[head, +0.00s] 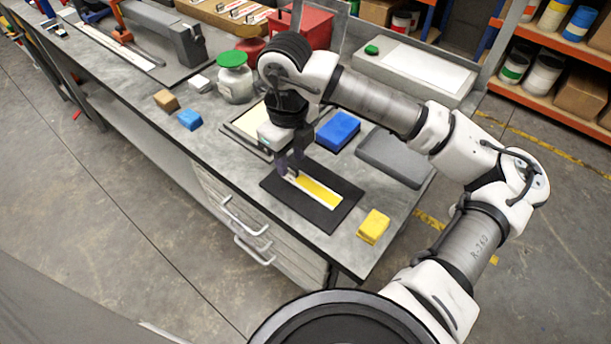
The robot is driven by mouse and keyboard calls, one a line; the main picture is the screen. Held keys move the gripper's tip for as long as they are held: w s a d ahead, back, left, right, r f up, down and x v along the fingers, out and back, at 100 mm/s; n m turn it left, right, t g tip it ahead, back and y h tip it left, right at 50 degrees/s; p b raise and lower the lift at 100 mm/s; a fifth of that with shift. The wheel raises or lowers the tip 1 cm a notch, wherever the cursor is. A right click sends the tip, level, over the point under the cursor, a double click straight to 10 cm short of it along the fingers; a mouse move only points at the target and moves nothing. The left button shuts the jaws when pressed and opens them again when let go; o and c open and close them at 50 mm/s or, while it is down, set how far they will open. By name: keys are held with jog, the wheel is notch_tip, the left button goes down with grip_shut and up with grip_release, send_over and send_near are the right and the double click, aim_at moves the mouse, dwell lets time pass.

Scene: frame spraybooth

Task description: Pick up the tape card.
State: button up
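The tape card, a flat strip with a yellow face and white edges (319,190), lies on a black mat (331,217) near the front right of the bench. My gripper (290,172) points down over the left end of the card. Its two dark fingers look apart, with nothing seen between them. The fingers hide part of the card's left end. I cannot tell whether the fingertips touch the card.
A yellow block (373,227) sits right of the mat, near the bench edge. A blue box (338,130) and a grey case (395,158) lie behind it. A framed panel (236,131), a green-lidded jar (235,80) and small blue (190,119) and brown blocks (166,100) stand left.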

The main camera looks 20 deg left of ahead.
jog(key=shift+f, duration=1.3)
jog(key=shift+c, duration=0.3)
grip_shut()
notch_tip(320, 180, up, 20)
jog(key=b, duration=0.3)
